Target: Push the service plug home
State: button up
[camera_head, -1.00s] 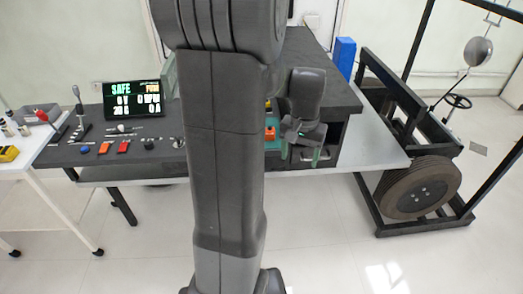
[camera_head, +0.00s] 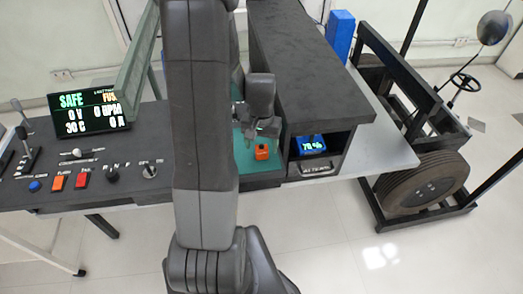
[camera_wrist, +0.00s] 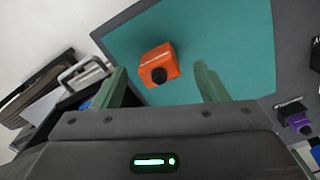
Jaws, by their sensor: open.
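An orange block (camera_head: 262,152) with a round black knob sits on the teal panel (camera_head: 246,161); it looks like the service plug. In the wrist view the orange block (camera_wrist: 158,58) lies beyond and between my fingers, knob towards me. How far it is seated cannot be seen. My gripper (camera_head: 259,131) is open and empty, with green fingers, just above and behind the block in the head view. In the wrist view my gripper (camera_wrist: 161,70) has a finger on each side of the block, with gaps on both sides.
A dark bay right of the panel holds a blue unit (camera_head: 312,145) reading about 76%, with a handle (camera_head: 318,170) at its front. A display (camera_head: 89,112) reads SAFE. Orange and red switches (camera_head: 70,182) and a black knob (camera_head: 112,174) line the desk.

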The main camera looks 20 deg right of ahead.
jog(key=shift+f, duration=0.65)
jog(key=c, duration=1)
jog(key=shift+c, duration=0.2)
